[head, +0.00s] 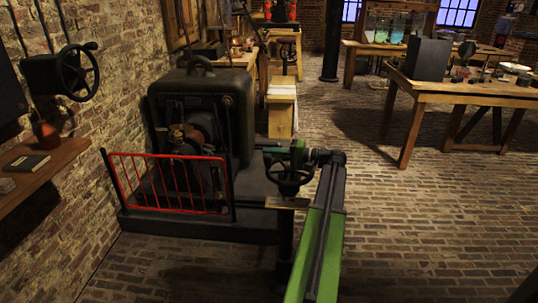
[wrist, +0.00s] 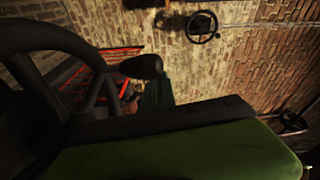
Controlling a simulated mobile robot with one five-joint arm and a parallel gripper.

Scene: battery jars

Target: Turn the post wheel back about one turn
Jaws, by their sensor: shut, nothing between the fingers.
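The post wheel (head: 289,176) is a dark spoked handwheel on top of a short dark post, in front of the big machine in the head view. Its thick dark rim (wrist: 62,45) fills the left of the wrist view, with a dark knob (wrist: 142,67) beside it. My gripper (head: 272,149) is at the end of my green arm, just above and behind the wheel in the head view. It is shut and empty. In the wrist view its green and dark finger runs close to the rim; I cannot tell whether they touch.
A red railing (head: 168,182) and the large dark machine (head: 202,115) stand left of the wheel. A second handwheel (head: 78,72) is on the brick wall. A wooden table (head: 470,92) stands at right.

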